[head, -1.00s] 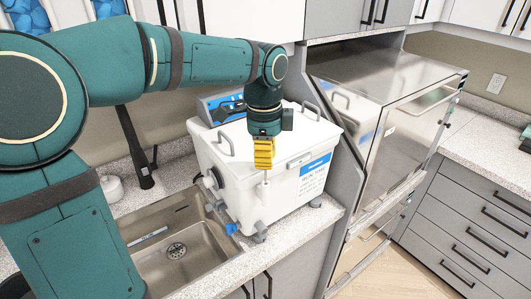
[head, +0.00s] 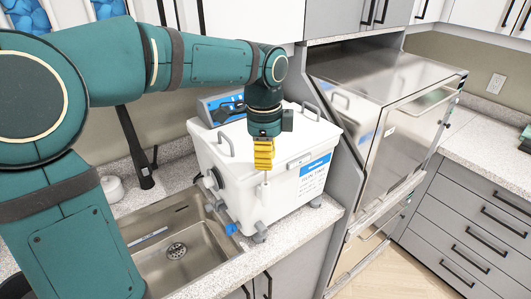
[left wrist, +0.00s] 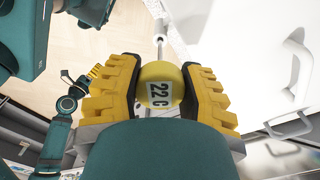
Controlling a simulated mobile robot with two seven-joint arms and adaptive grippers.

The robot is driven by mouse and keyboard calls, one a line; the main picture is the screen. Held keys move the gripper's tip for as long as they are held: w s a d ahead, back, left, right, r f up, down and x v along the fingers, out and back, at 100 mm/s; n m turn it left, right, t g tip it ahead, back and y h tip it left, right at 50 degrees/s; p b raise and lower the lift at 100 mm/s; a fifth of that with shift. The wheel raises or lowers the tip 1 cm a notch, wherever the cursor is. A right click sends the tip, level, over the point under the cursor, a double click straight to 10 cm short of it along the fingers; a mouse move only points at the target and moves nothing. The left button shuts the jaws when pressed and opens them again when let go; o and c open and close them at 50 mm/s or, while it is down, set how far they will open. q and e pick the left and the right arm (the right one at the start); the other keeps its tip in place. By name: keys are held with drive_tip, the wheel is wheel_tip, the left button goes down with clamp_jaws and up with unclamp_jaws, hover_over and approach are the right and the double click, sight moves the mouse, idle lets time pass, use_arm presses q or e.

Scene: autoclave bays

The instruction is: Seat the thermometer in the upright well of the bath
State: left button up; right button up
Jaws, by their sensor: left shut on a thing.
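The bath (head: 222,154) is a white lidded box with a blue label on the counter beside the sink. My left gripper (head: 263,160) points down at its front side. It also shows in the left wrist view (left wrist: 160,80), its yellow fingers shut on the thermometer's round yellow head (left wrist: 160,88), which reads "22 C". The thermometer's thin stem (left wrist: 160,48) runs away from the head, and a short pale piece shows below the fingers in the head view. I cannot tell whether the stem tip is inside the well. What seems to be my right gripper (left wrist: 73,79) is small in the wrist view, its fingers unclear.
A steel autoclave (head: 385,85) stands to the right. Lid handles (head: 311,111) stick up from the bath. The far right counter (head: 485,155) is mostly clear.

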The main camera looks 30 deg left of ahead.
sight(266, 182)
use_arm(q)
drive_tip(key=shift+p, duration=0.3)
idle(0.7)
drive_tip(key=shift+f+b, duration=1.6)
drive_tip(key=shift+f, duration=0.75)
drive_tip(key=o, duration=1.2)
wheel_tip(266, 182, up, 12)
drive_tip(key=shift+a, duration=0.15)
